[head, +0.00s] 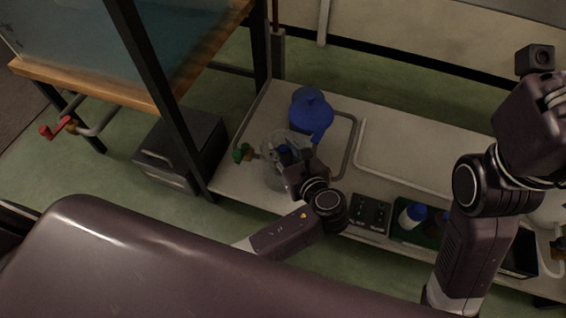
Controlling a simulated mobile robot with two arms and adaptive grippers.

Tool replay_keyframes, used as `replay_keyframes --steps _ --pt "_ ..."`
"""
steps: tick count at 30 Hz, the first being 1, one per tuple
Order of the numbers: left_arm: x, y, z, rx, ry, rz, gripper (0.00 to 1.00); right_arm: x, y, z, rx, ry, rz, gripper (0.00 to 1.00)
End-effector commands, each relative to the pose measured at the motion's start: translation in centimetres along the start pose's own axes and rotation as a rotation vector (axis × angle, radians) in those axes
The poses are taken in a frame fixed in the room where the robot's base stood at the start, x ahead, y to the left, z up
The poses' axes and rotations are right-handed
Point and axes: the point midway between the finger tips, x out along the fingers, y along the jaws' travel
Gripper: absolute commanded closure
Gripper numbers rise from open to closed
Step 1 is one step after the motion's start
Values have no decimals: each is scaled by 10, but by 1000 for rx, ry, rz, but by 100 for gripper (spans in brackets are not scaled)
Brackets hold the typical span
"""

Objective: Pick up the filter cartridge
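My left gripper (293,158) points down at a clear cylindrical vessel (270,174) on the low bench. Dark and blue parts show at the vessel's mouth beside the fingers. The gripper hides much of this, so I cannot tell whether the fingers are open or hold anything. I cannot pick out the filter cartridge for certain. A white cylinder with a blue cap (412,214) lies in a dark tray near the bench's front edge. My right gripper (556,97) is high at the right edge, partly cut off, its finger state unclear.
A blue domed housing (311,108) stands just behind the vessel. A green valve (242,153) sits to its left. A black control box (371,212) stands near the front edge. A dark table post (160,90) rises at left; the bench's back middle (410,120) is clear.

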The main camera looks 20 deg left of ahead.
Motion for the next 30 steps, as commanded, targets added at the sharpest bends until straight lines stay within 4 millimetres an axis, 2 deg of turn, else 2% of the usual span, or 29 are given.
replay_keyframes --steps 6,14,30 --pt "0 0 1 0 0 -1 72 1 0 0 0 1 0 100" --pt "0 0 1 0 0 0 99 1 0 0 0 1 0 100" --pt "-1 0 4 -1 0 -1 100 4 0 0 1 2 0 100"
